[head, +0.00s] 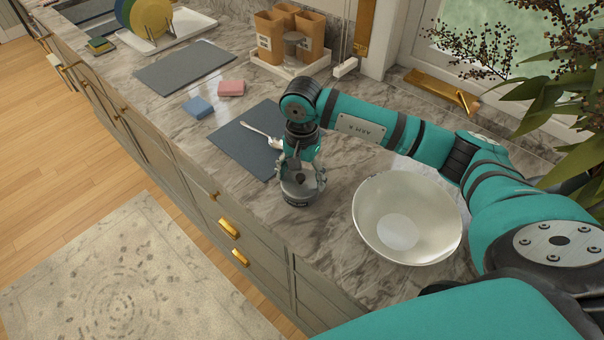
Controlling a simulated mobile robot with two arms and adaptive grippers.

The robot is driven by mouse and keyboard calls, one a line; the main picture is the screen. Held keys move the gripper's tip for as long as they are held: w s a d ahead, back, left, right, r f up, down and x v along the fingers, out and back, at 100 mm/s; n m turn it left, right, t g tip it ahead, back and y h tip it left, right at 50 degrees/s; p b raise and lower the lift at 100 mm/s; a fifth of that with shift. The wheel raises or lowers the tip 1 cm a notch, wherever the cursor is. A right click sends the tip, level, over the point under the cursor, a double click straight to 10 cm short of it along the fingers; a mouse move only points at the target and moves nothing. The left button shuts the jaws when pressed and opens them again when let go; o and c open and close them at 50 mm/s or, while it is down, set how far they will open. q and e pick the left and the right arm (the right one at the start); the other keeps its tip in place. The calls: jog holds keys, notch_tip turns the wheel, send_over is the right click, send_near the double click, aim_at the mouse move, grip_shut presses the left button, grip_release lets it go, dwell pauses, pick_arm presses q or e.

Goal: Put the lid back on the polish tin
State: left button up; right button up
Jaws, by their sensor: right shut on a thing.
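My right gripper (301,178) points down near the front edge of the marble counter, its fingers around a small round silvery lid (299,189). The gripper is shut on the lid. The dark polish tin (298,202) shows as a low round body directly under the lid. I cannot tell whether the lid is seated on the tin or held just above it, as the fingers cover part of both. My left gripper is not in view.
A large white bowl (407,218) stands close to the right. A spoon (262,134) lies on a dark mat (245,150) behind the gripper. Blue (198,107) and pink (231,88) sponges lie farther back. The counter's front edge is close to the tin.

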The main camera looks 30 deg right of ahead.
jog(key=shift+b, duration=0.35)
dwell(0.6)
jog(key=o, duration=1)
jog(key=shift+r+p, duration=1.55)
jog(key=shift+r, duration=1.95)
grip_shut()
